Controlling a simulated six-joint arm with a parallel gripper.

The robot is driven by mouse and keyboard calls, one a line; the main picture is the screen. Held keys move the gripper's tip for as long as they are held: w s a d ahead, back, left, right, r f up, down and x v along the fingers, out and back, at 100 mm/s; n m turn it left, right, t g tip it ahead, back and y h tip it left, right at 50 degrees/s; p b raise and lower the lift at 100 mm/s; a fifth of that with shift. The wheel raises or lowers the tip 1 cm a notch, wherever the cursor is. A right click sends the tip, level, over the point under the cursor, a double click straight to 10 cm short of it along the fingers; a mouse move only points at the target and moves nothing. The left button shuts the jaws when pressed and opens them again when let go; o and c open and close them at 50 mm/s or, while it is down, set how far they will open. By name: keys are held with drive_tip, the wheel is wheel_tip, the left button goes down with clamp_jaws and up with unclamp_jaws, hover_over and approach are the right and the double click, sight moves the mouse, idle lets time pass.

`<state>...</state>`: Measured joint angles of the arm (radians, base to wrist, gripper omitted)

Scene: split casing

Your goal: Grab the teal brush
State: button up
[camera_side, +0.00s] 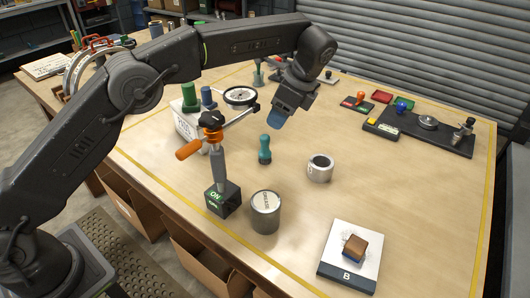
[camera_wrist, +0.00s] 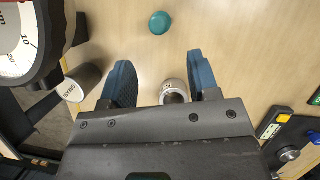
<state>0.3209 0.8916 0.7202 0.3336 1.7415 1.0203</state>
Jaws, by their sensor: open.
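The teal brush (camera_side: 264,150) stands upright on the wooden table near the middle in the side view, with a narrower neck and a rounded top. In the wrist view I take the round teal shape (camera_wrist: 160,22) at the top edge to be the brush seen from above. My gripper (camera_side: 275,119) is open and empty, above the table and a little beyond the brush in the side view. In the wrist view its blue fingers (camera_wrist: 161,72) are spread apart, and the brush is outside them, toward the top of the picture.
A metal ring-shaped cup (camera_side: 320,169) stands right of the brush, and a grey can (camera_side: 265,213) stands in front. A lever post on a black box (camera_side: 222,198) is at left. A wooden block (camera_side: 355,248) sits on a plate marked B. A black tray (camera_side: 440,135) lies at right.

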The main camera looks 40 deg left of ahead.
sight(266, 136)
drive_tip(key=x, duration=0.9)
drive_tip(key=shift+s+a+f, duration=0.15)
drive_tip(key=shift+a+f, duration=0.05)
clamp_jaws()
idle(0.3)
